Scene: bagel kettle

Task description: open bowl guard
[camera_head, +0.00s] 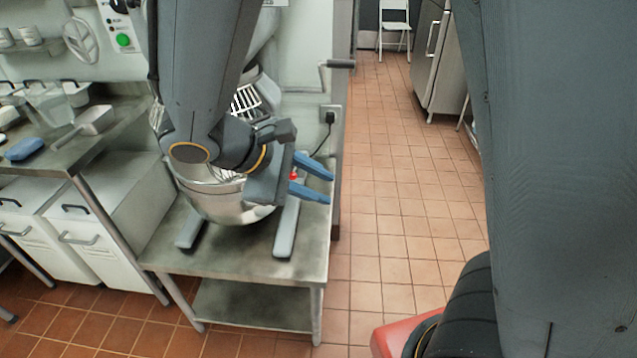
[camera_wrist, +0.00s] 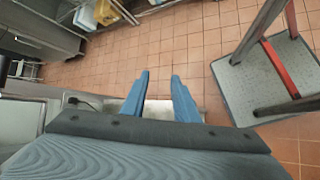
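The mixer (camera_head: 270,60) stands on a steel table, partly hidden behind my arm. Its steel bowl (camera_head: 230,205) sits low between the mixer's two feet. A piece of the wire bowl guard (camera_head: 246,98) shows as pale bars above the bowl; my arm hides most of it, and I cannot tell its position. My gripper (camera_head: 328,186) is in front of the bowl's right side, with its blue fingers pointing right, away from the bowl. The fingers are apart and empty; the wrist view also shows my gripper (camera_wrist: 160,76) with a gap above the floor.
The steel table (camera_head: 305,262) has a lower shelf. On the left, a counter (camera_head: 100,140) holds a scoop (camera_head: 96,119) and a blue item (camera_head: 24,149), with white bins (camera_head: 110,215) below. A chair (camera_head: 394,28) stands far back.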

